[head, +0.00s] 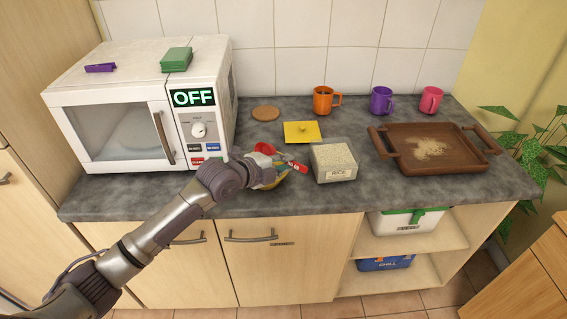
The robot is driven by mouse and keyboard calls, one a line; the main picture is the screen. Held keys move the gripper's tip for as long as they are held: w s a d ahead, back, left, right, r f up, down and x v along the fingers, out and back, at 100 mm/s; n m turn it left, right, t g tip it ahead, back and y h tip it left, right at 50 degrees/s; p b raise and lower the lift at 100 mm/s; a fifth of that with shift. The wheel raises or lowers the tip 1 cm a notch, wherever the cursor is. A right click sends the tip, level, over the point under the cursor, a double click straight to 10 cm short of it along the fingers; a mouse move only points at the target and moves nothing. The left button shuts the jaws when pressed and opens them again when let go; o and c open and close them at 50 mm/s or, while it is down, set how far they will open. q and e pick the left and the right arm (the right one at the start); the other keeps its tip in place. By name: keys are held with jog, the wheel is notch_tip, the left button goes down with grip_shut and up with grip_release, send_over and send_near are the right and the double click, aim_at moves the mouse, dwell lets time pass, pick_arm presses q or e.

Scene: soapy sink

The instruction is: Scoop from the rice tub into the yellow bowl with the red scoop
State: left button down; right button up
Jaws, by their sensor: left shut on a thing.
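The rice tub (335,175) is a clear box full of pale grains, labelled RICE, near the counter's front edge. The red scoop (265,148) shows just beyond my left gripper (274,176), with a red part reaching right towards the tub. My left gripper is shut on the scoop, left of the tub; its fingers are partly hidden by my wrist. The yellow bowl (283,174) shows only as a small yellow edge beside the gripper, mostly hidden. I cannot tell whether the scoop holds rice. My right gripper is not in view.
A yellow lid (302,131) lies behind the tub. The microwave (125,130) stands at left. A brown tray (432,150) with some grains is at right. An orange mug (325,99), purple mug (381,100), pink mug (430,99) and round coaster (265,113) are at the back.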

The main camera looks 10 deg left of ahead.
pick_arm(q)
jog(key=r+g+y+p, duration=0.1)
jog(key=g+y+p, duration=0.1)
jog(key=g+p, duration=0.1)
jog(key=r+g+y+p, duration=0.1)
jog(key=g+y+p, duration=0.1)
jog(key=g, duration=0.3)
jog(key=r+g+y+p, duration=0.1)
jog(key=g+y+p, duration=0.1)
jog(key=g+p, duration=0.2)
jog(key=shift+w+d+r+m, duration=0.15)
jog(key=shift+w+r+m, duration=0.15)
jog(key=shift+r+m, duration=0.1)
dwell(0.4)
dwell(0.4)
